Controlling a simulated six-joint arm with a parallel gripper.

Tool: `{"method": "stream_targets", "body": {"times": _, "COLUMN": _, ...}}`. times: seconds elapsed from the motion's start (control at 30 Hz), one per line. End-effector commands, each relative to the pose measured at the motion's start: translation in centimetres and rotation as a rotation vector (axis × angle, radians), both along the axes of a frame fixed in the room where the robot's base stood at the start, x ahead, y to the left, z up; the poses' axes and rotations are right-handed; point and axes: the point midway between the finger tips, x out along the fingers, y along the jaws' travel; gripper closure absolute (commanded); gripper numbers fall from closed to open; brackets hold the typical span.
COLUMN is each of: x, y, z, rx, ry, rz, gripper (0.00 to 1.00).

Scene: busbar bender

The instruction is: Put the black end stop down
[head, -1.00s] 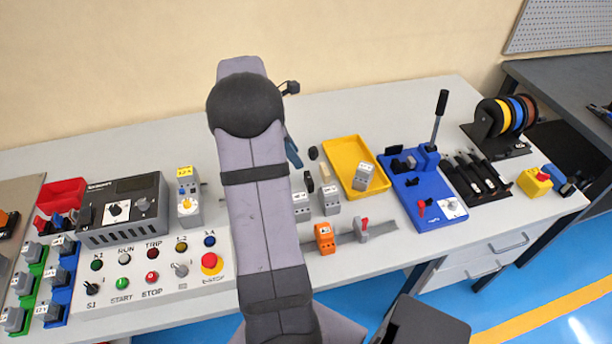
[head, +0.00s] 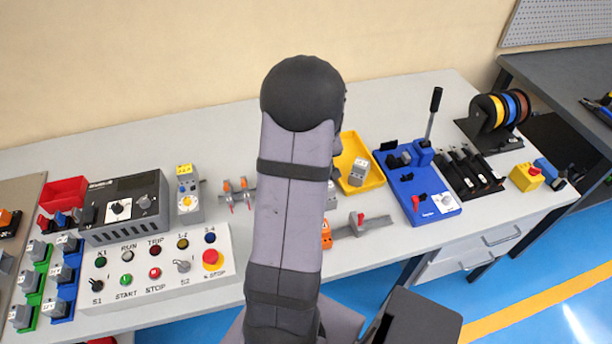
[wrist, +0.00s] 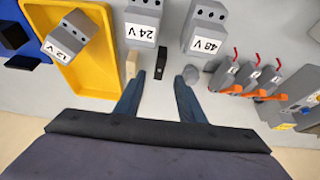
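The black end stop (wrist: 162,61) is a small dark block on the grey table in the wrist view. It stands apart between a beige block (wrist: 131,64) and a round grey piece (wrist: 190,75). My gripper (wrist: 160,77) is open and empty, its two blue-grey fingers spread, with the end stop seen in the gap just past the fingertips. In the head view my arm hides the end stop and the gripper.
The yellow tray (wrist: 99,74) holds a grey 12 V module (wrist: 68,38). Grey 24 V (wrist: 142,22) and 48 V (wrist: 204,28) modules stand near the end stop. Several orange-and-red clamp pieces (wrist: 254,86) stand to the right. A blue bender (head: 424,190) is beyond the tray.

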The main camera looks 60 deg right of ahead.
Motion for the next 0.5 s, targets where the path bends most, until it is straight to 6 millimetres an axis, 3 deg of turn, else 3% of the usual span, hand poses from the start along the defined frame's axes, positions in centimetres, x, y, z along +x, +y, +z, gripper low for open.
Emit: {"method": "stream_targets", "body": {"times": 0.5, "x": 0.3, "y": -0.7, "z": -2.0, "rx": 0.001, "ry": -0.008, "rz": -0.032, "gripper": 0.64}}
